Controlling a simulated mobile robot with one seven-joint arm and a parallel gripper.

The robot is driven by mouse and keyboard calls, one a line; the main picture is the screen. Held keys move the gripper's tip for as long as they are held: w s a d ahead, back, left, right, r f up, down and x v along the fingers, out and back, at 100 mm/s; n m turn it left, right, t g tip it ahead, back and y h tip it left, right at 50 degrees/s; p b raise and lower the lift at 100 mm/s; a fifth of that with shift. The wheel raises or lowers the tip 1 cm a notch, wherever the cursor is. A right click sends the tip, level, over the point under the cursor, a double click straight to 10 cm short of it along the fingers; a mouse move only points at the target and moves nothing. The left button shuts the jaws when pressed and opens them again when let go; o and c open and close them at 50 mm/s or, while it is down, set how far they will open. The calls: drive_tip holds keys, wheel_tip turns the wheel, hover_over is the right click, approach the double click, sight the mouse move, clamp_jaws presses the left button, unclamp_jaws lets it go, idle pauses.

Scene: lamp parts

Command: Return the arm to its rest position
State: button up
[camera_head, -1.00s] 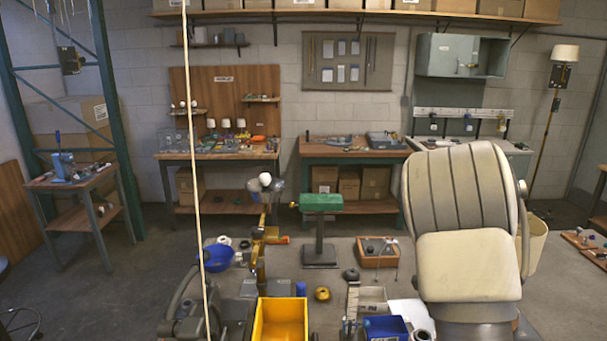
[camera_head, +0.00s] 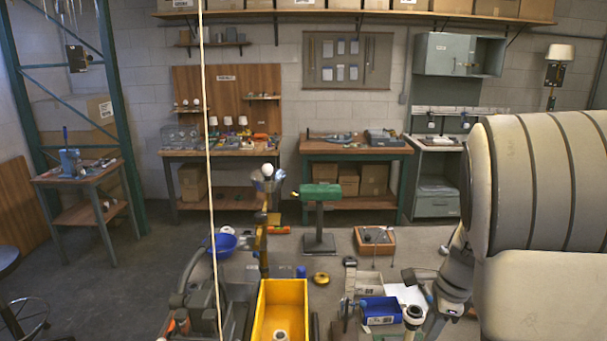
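My arm, large, beige and ribbed, fills the right side of the head view. A grey jointed section of it hangs at the arm's left edge, low in the picture. What looks like my gripper (camera_head: 424,288) is at its lower end, near a blue bin (camera_head: 380,310). The fingers are small and dark against the clutter, so I cannot tell whether they are open or shut, or whether they hold anything. A brass-coloured lamp stand (camera_head: 263,235) stands upright left of centre, with a white bulb (camera_head: 266,170) at its top, well away from my arm.
A yellow bin (camera_head: 262,300) stands at the front centre, with a white round piece (camera_head: 281,335) in it. A green-topped stand (camera_head: 320,192) and a wooden tray (camera_head: 374,240) are behind. Workbenches line the wall. Grey floor is open at the left.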

drive_tip(key=s+a+r+n+t+b, duration=0.1)
drive_tip(key=s+a+r+n+b, duration=0.1)
drive_tip(key=s+n, duration=0.4)
drive_tip(key=s+a+r+n+t+b, duration=0.1)
drive_tip(key=s+a+r+n, duration=0.3)
drive_tip(key=n, duration=0.4)
drive_tip(key=s+a+r+n+t+h+b, duration=0.1)
drive_tip(key=s+a+r+n+t+b, duration=0.1)
drive_tip(key=s+a+r+n, duration=0.2)
drive_tip(key=s+a+n, duration=0.1)
drive_tip(key=s+n, duration=0.2)
drive_tip(key=s, duration=0.1)
drive_tip(key=shift+b, duration=0.3)
drive_tip(key=shift+o, duration=0.3)
drive_tip(key=shift+s+a, duration=0.1)
